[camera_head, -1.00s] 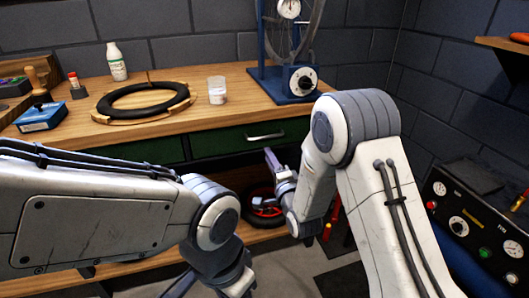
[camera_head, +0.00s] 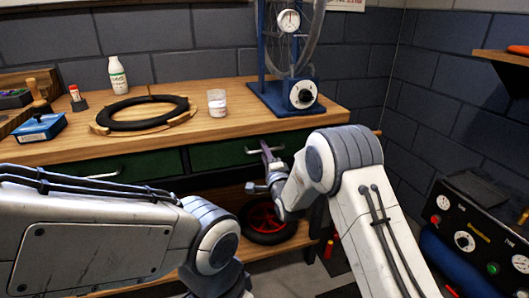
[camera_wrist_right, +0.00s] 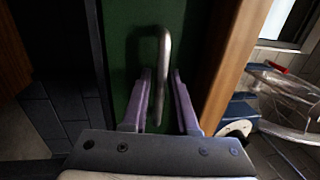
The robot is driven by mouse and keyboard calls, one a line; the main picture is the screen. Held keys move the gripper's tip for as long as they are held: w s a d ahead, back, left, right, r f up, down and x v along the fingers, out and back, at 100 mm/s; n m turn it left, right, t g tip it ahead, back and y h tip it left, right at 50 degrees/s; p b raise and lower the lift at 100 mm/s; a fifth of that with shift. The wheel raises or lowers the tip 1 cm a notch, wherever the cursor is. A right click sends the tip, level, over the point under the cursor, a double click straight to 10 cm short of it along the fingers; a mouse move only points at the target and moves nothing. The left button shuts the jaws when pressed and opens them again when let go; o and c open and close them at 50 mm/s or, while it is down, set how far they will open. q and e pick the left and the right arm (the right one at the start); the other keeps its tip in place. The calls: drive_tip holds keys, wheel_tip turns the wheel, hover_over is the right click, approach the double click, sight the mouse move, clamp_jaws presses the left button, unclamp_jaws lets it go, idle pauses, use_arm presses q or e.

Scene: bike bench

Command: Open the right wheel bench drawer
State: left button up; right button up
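The right wheel bench drawer (camera_head: 218,158) has a green front under the wooden bench top and looks shut. Its metal bar handle (camera_head: 255,150) is partly hidden by my right gripper (camera_head: 266,153). In the right wrist view, the handle (camera_wrist_right: 164,65) stands out from the green drawer front (camera_wrist_right: 120,60). There my right gripper (camera_wrist_right: 161,85) is open, with its two purple-grey fingers on either side of the handle's near end and gaps beside the bar. My left arm crosses the lower left of the head view; its fingers are out of view.
The bench top (camera_head: 180,138) holds a tyre (camera_head: 147,112) on a wooden ring, a white cup (camera_head: 217,103), a bottle (camera_head: 118,75) and a blue truing stand (camera_head: 285,97). A red-rimmed wheel (camera_head: 265,222) sits below the drawer. A gauge panel (camera_head: 480,235) stands at right.

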clamp_jaws()
idle(1.5)
